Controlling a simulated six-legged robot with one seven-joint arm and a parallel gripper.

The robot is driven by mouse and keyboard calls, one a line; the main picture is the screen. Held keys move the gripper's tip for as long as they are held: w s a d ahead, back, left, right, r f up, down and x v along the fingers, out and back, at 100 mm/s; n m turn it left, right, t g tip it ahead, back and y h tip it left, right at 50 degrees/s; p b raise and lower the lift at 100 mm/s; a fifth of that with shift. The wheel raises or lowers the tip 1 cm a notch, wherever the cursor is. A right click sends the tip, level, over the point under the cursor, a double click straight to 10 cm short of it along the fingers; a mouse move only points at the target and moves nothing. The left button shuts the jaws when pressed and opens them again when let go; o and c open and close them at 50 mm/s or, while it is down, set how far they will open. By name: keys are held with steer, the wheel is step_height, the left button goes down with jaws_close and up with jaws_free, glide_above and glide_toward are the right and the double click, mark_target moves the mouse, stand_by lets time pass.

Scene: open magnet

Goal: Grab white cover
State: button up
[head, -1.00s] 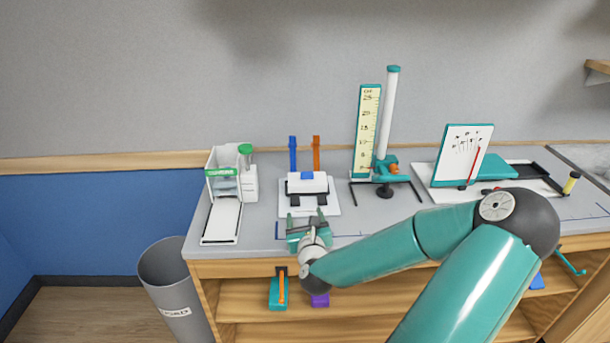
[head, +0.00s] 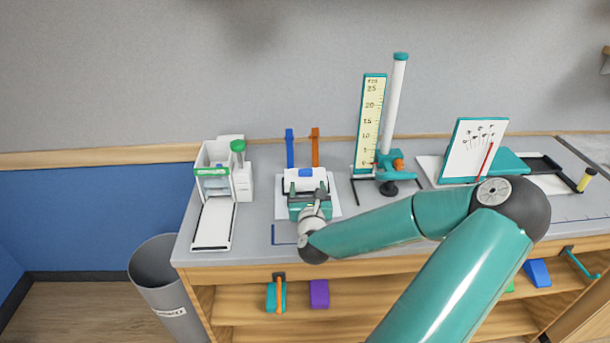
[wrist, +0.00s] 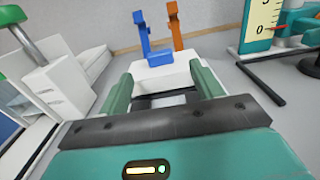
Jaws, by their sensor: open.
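The white cover (head: 305,181) is a white block with a blue handle (head: 306,172) on top. It sits on a white base plate on the bench, and in the wrist view the cover (wrist: 163,76) lies straight ahead. My gripper (head: 309,190) is at the cover's near side, open and empty. In the wrist view its two green fingers (wrist: 161,84) point at the cover, one near each side edge. I cannot tell whether the tips touch it or reach around it. My gripper hides the cover's lower front in the head view.
Blue (head: 290,148) and orange (head: 315,148) uprights stand behind the cover. A white device with a green knob (head: 238,146) is at left. A ruler stand (head: 370,120) and tilted board (head: 473,150) are at right. A bin (head: 160,285) stands on the floor.

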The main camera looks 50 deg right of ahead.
mark_target(306, 174)
steer(key=x, duration=0.4)
steer(key=shift+w+d, duration=0.2)
steer(key=shift+w, duration=0.2)
steer(key=shift+f+x, duration=0.15)
steer(key=shift+x, duration=1.2)
steer(key=shift+f+x, duration=0.1)
steer(key=shift+x, duration=1.2)
steer(key=shift+s+d, duration=0.1)
steer(key=c, duration=1)
